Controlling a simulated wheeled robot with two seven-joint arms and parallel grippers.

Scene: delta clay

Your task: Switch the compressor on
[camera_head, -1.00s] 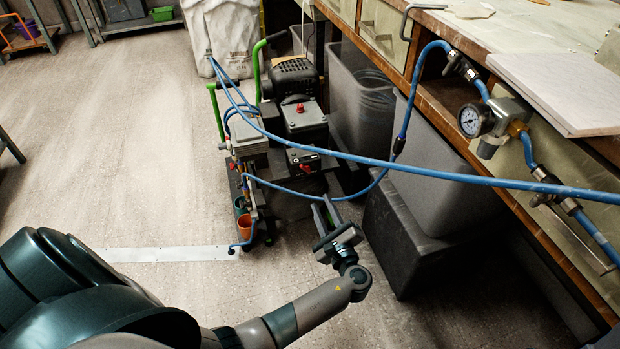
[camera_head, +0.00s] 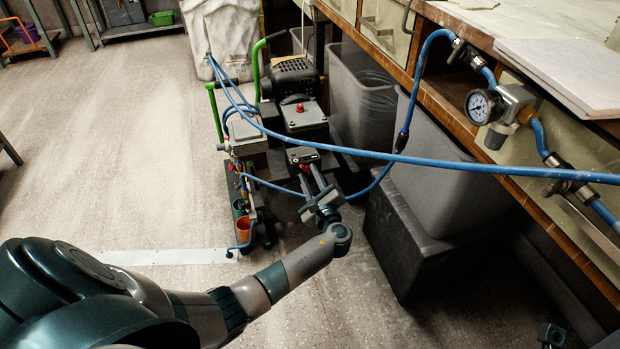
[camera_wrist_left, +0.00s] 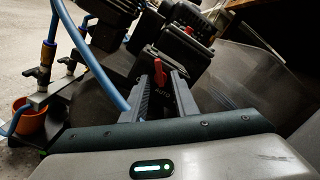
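The compressor (camera_head: 303,117) stands on the floor in front of the bench, with a dark motor, green handles and a red knob on top. On its front is a dark switch box (camera_head: 301,154) with a red lever switch. In the left wrist view the red lever (camera_wrist_left: 159,68) stands up beside the word AUTO. My left gripper (camera_head: 310,178) is open at the box. Its two fingers (camera_wrist_left: 163,84) point at the lever, one to each side of its lower part; I cannot tell if they touch it. Of my right gripper, perhaps only a dark piece (camera_head: 551,335) shows.
A blue hose (camera_head: 400,158) crosses in front of the compressor, and another loops near my left gripper. Grey bins (camera_head: 430,180) and a black box (camera_head: 415,245) stand to the right under the bench. An orange cup (camera_head: 244,229) is at lower left.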

